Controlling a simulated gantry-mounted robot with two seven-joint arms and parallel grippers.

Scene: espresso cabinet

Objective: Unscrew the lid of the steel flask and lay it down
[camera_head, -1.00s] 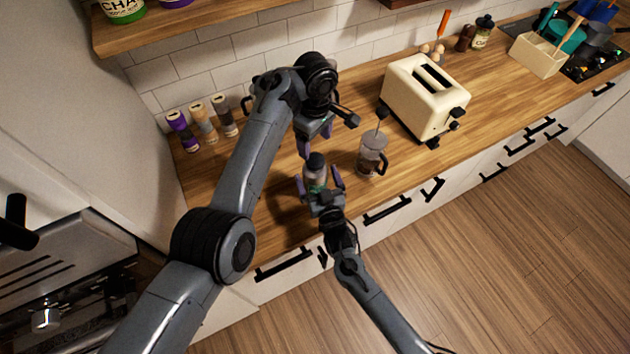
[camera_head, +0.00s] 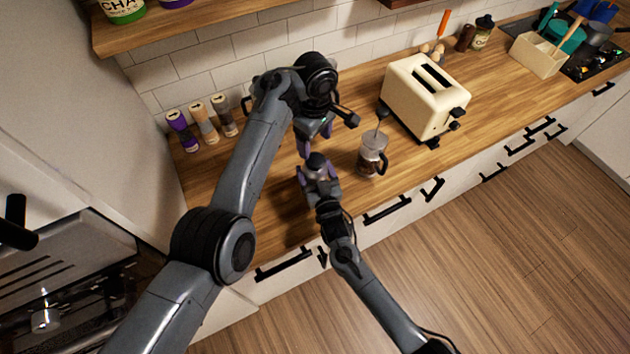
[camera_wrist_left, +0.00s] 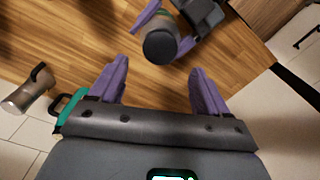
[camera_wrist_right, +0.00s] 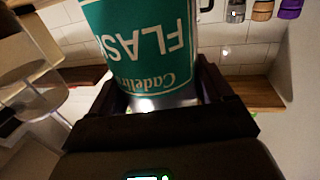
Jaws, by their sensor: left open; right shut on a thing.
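The steel flask (camera_head: 321,172) stands on the wooden counter, its black lid (camera_head: 316,160) on top. In the right wrist view the flask's green label (camera_wrist_right: 140,40) fills the space between the fingers. My right gripper (camera_head: 319,178) is shut on the flask's body from the front. My left gripper (camera_head: 315,141) is open and empty, just behind and above the lid in the head view. In the left wrist view the round lid (camera_wrist_left: 160,47) lies beyond the gap between the open purple fingers, apart from them.
A glass French press (camera_head: 371,155) stands close to the right of the flask. A cream toaster (camera_head: 420,98) is farther right. Several spice jars (camera_head: 204,122) line the wall at left.

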